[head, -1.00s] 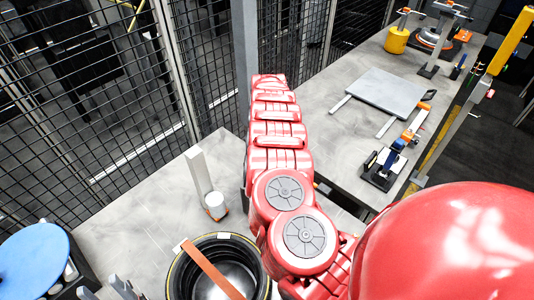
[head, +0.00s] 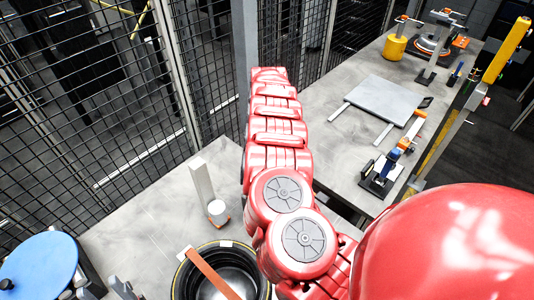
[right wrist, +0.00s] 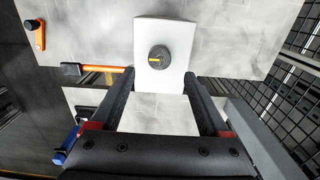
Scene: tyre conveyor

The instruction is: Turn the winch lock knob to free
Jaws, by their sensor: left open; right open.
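In the right wrist view a dark round knob (right wrist: 159,57) with a yellow mark sits on a white plate (right wrist: 160,25). The yellow mark lies nearly level. My right gripper (right wrist: 158,77) is open, its two dark fingers pointing toward the plate with the knob ahead between their lines. Nothing is between the fingers, and no contact with the knob shows. In the head view my red right arm reaches away up the middle and hides the knob and its gripper. My left gripper (head: 93,290) is partly seen at the bottom left edge, open.
An orange-ended handle (right wrist: 97,69) lies left of the plate, and an orange lever (right wrist: 37,36) farther left. In the head view a tyre (head: 181,282) lies at the bottom, near a white post (head: 201,182). A mesh fence (head: 80,90) runs behind the tables.

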